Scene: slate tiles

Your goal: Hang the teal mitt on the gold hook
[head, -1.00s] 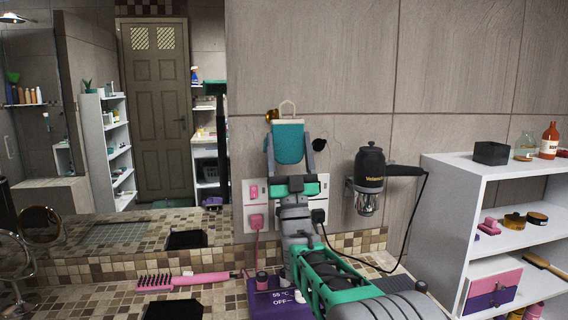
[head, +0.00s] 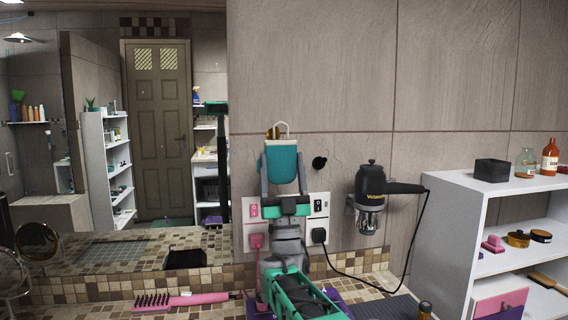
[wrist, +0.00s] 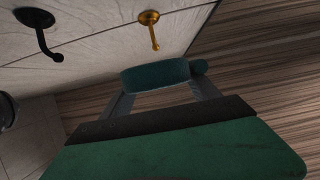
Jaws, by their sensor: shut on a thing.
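The teal mitt (head: 281,161) is held upright between the fingers of my gripper (head: 283,168), in front of the tiled wall. A pale loop (head: 283,127) sticks up from its top edge. The gold hook (head: 272,133) shows just left of the loop, partly hidden behind the mitt's top. In the wrist view the mitt (wrist: 155,76) is seen end-on between the fingertips, and the gold hook (wrist: 150,20) stands out from the wall, apart from the mitt's body. I cannot tell whether the loop touches the hook; it is not clear in the wrist view.
A black hook (head: 319,163) is on the wall to the right. A hair dryer (head: 370,190) hangs further right, its cord drooping to the socket plate (head: 318,206) below. A pink brush (head: 182,300) lies on the counter. A white shelf (head: 460,215) stands at right.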

